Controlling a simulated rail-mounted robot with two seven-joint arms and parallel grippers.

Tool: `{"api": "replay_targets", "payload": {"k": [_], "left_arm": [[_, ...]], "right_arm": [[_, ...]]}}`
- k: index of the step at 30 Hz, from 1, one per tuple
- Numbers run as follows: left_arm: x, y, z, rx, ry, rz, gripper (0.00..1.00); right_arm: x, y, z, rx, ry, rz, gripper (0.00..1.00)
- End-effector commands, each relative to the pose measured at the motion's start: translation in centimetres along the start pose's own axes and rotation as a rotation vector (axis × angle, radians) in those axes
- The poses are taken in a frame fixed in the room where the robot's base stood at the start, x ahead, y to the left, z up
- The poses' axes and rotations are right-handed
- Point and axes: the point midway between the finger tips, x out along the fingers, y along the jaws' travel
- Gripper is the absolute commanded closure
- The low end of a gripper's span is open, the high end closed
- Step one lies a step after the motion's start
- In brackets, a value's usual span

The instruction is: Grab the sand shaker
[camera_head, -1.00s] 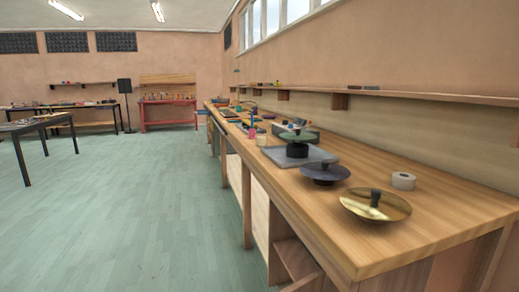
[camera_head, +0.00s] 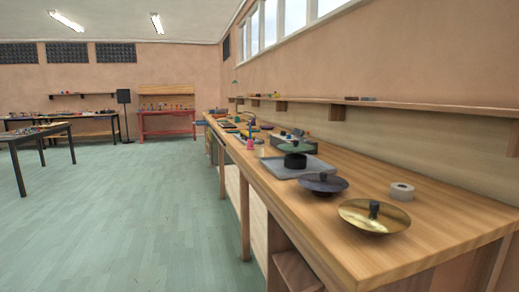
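I cannot make out a sand shaker for certain. Several small items stand far along the long wooden workbench (camera_head: 400,243) on the right, among them a pink cup-like item (camera_head: 250,144) and a small pale cylinder (camera_head: 259,151). They are too small to identify. Neither of my grippers shows in the head view.
On the bench's near part are a gold cymbal (camera_head: 374,221), a dark purple cymbal (camera_head: 324,185), a white tape roll (camera_head: 401,191) and a green disc (camera_head: 294,148) above a grey tray (camera_head: 274,169). A red table (camera_head: 168,113) stands far back. The green floor (camera_head: 130,210) is clear.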

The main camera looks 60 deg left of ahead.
Motion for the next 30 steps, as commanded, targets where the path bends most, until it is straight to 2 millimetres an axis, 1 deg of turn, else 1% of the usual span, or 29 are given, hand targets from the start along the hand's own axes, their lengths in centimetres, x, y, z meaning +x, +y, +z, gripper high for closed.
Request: {"api": "replay_targets", "payload": {"k": [5,30], "left_arm": [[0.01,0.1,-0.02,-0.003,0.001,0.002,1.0],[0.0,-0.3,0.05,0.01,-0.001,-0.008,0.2]], "right_arm": [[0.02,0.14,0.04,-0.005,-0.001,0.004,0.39],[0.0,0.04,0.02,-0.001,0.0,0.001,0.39]]}}
